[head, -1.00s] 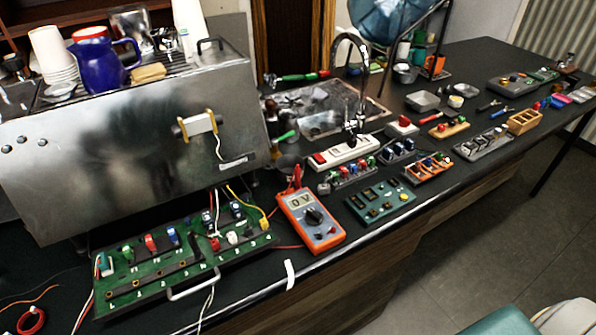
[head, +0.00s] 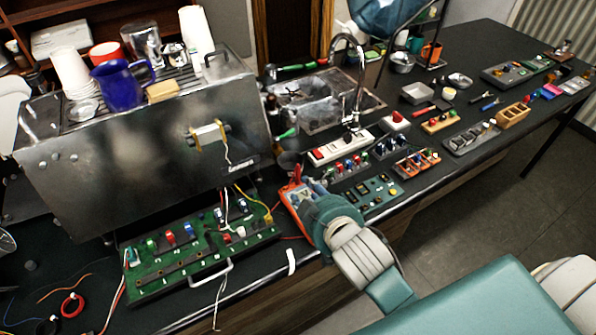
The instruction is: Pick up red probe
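The orange multimeter (head: 289,200) lies near the front edge of the counter, right of the green circuit board (head: 185,255). The red probe (head: 296,173) shows as a small red piece at the multimeter's top end. My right gripper (head: 308,190) reaches over the multimeter from the lower right and hides most of it, including its display. The fingertips are close to the probe, but I cannot tell whether they touch it or how far they are apart. My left gripper is not in view.
A large steel brewer (head: 140,150) stands behind the circuit board. A power strip (head: 340,148) and a teal board (head: 368,193) lie right of the multimeter. A sink with a curved faucet (head: 359,80) is behind. Thin wires lie on the front left counter.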

